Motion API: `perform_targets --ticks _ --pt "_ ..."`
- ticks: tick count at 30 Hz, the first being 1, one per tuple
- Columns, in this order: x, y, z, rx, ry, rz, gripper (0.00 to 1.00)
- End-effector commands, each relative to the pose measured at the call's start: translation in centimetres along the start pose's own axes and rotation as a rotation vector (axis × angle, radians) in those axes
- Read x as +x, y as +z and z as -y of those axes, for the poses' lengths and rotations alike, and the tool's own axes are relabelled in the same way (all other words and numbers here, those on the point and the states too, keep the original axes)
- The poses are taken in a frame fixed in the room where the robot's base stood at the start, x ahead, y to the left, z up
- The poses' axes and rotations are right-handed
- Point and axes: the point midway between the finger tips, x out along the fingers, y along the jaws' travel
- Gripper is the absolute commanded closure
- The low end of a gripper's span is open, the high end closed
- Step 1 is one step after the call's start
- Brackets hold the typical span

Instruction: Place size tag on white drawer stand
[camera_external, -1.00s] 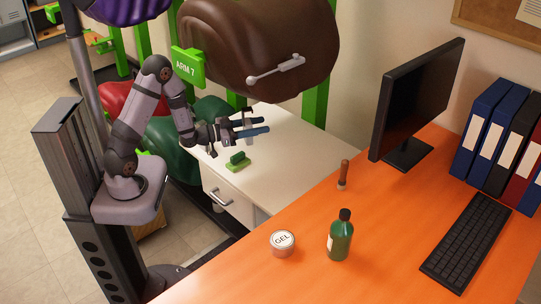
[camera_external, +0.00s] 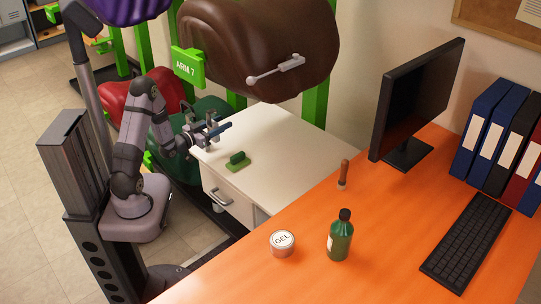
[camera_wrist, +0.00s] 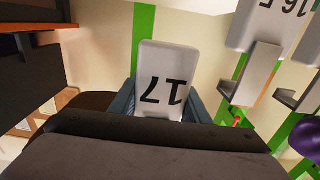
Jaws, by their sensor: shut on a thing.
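A white size tag (camera_wrist: 168,80) marked "17", upside down in the wrist view, sits between the two blue-grey fingers of my gripper (camera_wrist: 168,103). My gripper is shut on it. In the external view my gripper (camera_external: 218,133) is above the back left edge of the white drawer stand (camera_external: 285,145). The tag cannot be made out clearly in that view. The stand has a white top and a drawer with a grey handle (camera_external: 219,198) at its front.
A green object (camera_external: 237,160) lies on the stand top near its left side. Large brown (camera_external: 255,45) and green saddle-like shapes are beside and above the stand. The orange desk (camera_external: 380,235) adjoins it. The wrist view shows another white tag (camera_wrist: 263,25). The stand's middle is clear.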

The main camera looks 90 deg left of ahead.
Motion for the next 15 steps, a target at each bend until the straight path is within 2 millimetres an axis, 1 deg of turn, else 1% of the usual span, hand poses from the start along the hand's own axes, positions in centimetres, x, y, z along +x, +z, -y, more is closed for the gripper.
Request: perform_targets --ticks 1,7,11,15 --pt "0.0 1.1 0.0 -0.002 0.0 0.004 0.81" --pt "0.0 4.0 -0.1 -0.001 0.001 0.003 0.81" --pt "0.0 4.8 -0.1 -0.001 0.001 0.001 0.81" --pt "0.0 4.9 -0.1 0.0 0.001 -0.001 0.81"
